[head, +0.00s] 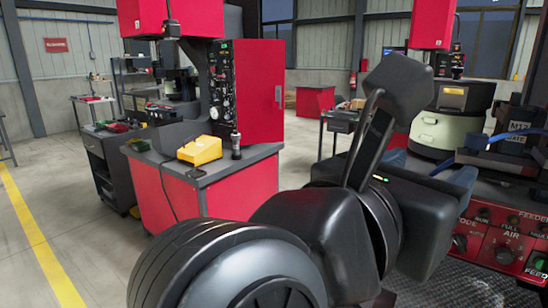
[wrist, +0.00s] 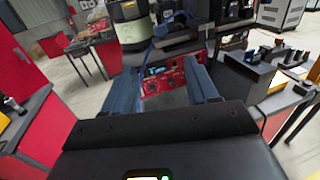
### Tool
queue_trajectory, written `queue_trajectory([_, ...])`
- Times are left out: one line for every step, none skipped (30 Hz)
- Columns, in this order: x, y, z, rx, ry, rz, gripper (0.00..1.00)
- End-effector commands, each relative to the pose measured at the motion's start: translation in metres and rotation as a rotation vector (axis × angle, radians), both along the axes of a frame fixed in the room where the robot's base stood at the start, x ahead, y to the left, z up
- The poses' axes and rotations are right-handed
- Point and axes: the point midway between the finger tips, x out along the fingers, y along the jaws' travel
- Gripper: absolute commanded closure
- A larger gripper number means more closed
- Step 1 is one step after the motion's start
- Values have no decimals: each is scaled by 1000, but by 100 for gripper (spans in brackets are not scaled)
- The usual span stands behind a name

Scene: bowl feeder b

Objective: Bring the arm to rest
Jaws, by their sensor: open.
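My gripper (head: 428,168) is at the right of the head view, partly hidden behind my own dark arm links. Its two blue fingers stand apart. In the wrist view the same gripper (wrist: 158,72) points forward with the fingers spread and nothing between them. The red feeder control panel (wrist: 172,84) shows beyond the gap, and I see no contact with it. My arm is bent and fills the lower middle of the head view.
The red control panel (head: 497,243) and a cream bowl feeder (head: 436,133) stand close at the right. A red workbench (head: 222,192) with a yellow box (head: 200,150) stands left of centre. Open floor with a yellow line (head: 40,240) lies at the left.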

Motion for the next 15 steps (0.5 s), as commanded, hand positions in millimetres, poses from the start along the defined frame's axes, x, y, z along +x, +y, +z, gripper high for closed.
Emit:
queue_trajectory([0, 0, 0, 0, 0, 0, 42])
queue_trajectory([-1, -3, -2, -10, 3, -8, 42])
queue_trajectory([-2, -5, -4, -25, 7, -16, 42])
queue_trajectory([-3, -7, -5, -35, 9, -21, 42])
queue_trajectory([-4, -9, -5, -45, 10, -26, 42])
queue_trajectory([-5, -12, -6, -61, 11, -35, 42])
queue_trajectory([-6, -14, -8, -72, 14, -42, 42])
queue_trajectory([-7, -15, -9, -82, 16, -47, 42])
queue_trajectory([-9, -18, -10, -98, 18, -56, 42])
queue_trajectory([-10, -21, -11, -113, 20, -63, 42])
queue_trajectory([-11, -23, -12, -127, 23, -71, 42])
queue_trajectory([-13, -26, -14, -148, 28, -81, 42])
queue_trajectory([-15, -29, -15, -167, 31, -90, 42])
queue_trajectory([-17, -32, -17, -184, 35, -99, 42])
queue_trajectory([-19, -36, -19, -212, 43, -113, 42])
